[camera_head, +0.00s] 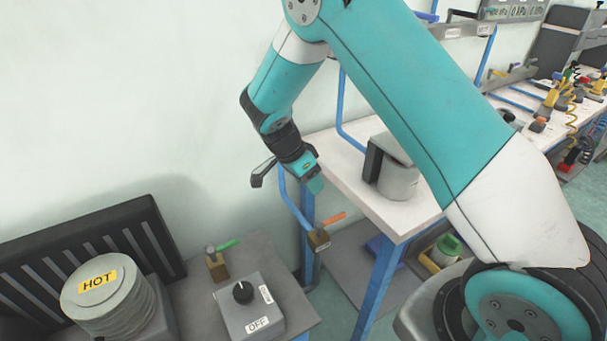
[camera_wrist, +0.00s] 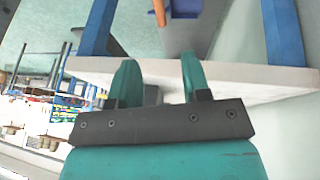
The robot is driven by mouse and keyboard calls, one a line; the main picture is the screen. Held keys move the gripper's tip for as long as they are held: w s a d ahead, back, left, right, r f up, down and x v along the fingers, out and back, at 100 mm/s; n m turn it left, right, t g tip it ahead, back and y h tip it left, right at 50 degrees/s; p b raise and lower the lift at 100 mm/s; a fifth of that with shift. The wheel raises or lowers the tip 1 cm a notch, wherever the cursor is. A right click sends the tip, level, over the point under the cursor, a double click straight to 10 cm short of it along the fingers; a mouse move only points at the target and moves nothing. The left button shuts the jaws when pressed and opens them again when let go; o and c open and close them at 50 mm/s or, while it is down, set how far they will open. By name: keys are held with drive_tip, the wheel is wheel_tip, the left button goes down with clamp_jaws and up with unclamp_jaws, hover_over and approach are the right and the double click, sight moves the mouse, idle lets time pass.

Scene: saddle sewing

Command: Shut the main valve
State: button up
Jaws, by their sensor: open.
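Two small brass valves with lever handles are in the head view; no label shows which is the main valve. One, with an orange lever (camera_head: 330,222), is by the blue table leg, its body (camera_head: 319,240) just below my gripper. The other, with a green lever (camera_head: 228,244), stands on the grey bench, its body (camera_head: 217,267) beside the control box. My gripper (camera_head: 314,182) points down, open and empty, above the orange lever and apart from it. In the wrist view its two teal fingers (camera_wrist: 159,80) are spread, with an orange piece (camera_wrist: 159,12) at the top edge.
A cylinder labelled HOT (camera_head: 104,290) and a grey box with a black knob and an OFF label (camera_head: 249,308) are on the bench at lower left. A white table (camera_head: 345,182) carrying a grey pot (camera_head: 398,181) is close to the right of my gripper. The wall is behind.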

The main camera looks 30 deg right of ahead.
drive_tip(key=shift+v, duration=1.65)
